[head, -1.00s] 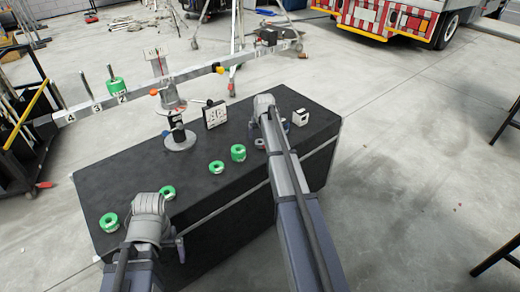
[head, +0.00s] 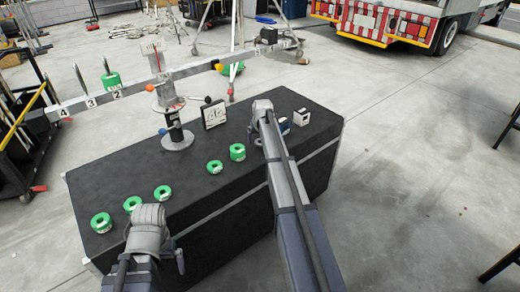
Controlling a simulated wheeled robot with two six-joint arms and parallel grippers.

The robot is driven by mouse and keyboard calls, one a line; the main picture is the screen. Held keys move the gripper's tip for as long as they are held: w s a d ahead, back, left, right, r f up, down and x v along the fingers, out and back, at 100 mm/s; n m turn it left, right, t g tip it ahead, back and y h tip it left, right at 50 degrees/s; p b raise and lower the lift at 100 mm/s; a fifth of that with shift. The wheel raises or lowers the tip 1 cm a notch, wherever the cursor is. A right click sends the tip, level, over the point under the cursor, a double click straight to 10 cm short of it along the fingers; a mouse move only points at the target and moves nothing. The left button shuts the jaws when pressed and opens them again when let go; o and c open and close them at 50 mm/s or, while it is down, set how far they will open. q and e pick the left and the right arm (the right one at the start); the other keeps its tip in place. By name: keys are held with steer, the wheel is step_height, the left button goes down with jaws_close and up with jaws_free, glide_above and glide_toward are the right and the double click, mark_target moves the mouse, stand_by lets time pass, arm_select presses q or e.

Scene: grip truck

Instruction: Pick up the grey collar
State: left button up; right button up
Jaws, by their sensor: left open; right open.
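I cannot make out a grey collar clearly. The spot beside my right gripper (head: 258,132) is largely covered by that gripper and its arm. My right gripper is at the right part of the black case top, its fingers mostly hidden, and it is open. My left gripper (head: 152,222) is over the front left edge of the case, open, with its fingers mostly hidden behind its wrist. No collar shows in either gripper. Green collars lie flat on the case, among them one at the far left (head: 101,222) and a taller one (head: 237,152) left of my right arm.
The black case (head: 215,200) bears a stand (head: 176,135) with a long numbered beam (head: 190,71) across it. A green collar (head: 111,79) sits on a beam peg. A framed card (head: 214,113) and a white block (head: 301,116) stand on the case.

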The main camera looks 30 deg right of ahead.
steer(key=shift+w+d+f, duration=0.1)
steer(key=shift+w+f, duration=0.05)
steer(key=shift+f, duration=0.3)
steer(key=shift+r, duration=0.1)
steer(key=shift+c, duration=0.3)
jaws_close()
